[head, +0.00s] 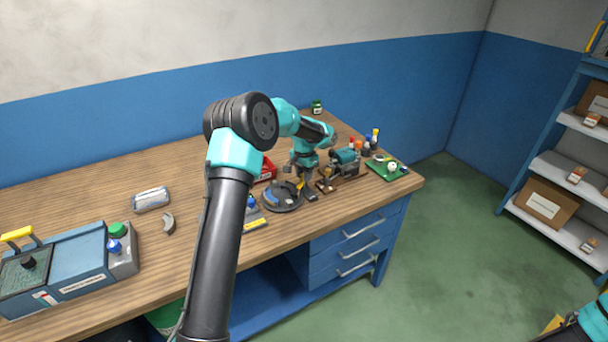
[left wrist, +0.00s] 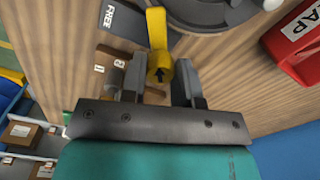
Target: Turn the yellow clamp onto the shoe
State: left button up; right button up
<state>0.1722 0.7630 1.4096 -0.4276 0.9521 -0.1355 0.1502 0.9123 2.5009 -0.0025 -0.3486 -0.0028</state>
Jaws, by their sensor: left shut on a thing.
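The yellow clamp (left wrist: 157,28) is a lever with a rounded knob marked with a black arrow, between the fingers of my left gripper (left wrist: 160,66) in the left wrist view. In the head view my left gripper (head: 303,187) is low over the right edge of a dark round fixture (head: 282,203) on the bench. The gripper is shut on the clamp. A dark plate marked FREE (left wrist: 120,20) lies next to the clamp. A curved grey piece (head: 168,223), which looks like a shoe, lies apart on the bench. I cannot make out a shoe under the clamp. My right gripper is out of view.
A red bin (left wrist: 295,40) stands right of the fixture in the left wrist view. In the head view a small motor-like device (head: 345,163) and a green board (head: 385,170) stand to its right. A blue box (head: 75,265) stands at the left.

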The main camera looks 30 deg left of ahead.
pick_arm(q)
jog(key=m, duration=0.6)
jog(key=shift+m, duration=0.3)
dwell(0.4)
jog(key=o, duration=0.9)
jog(key=shift+r, duration=0.1)
notch_tip(320, 180, up, 17)
jog(key=shift+r, duration=0.15)
dwell(0.3)
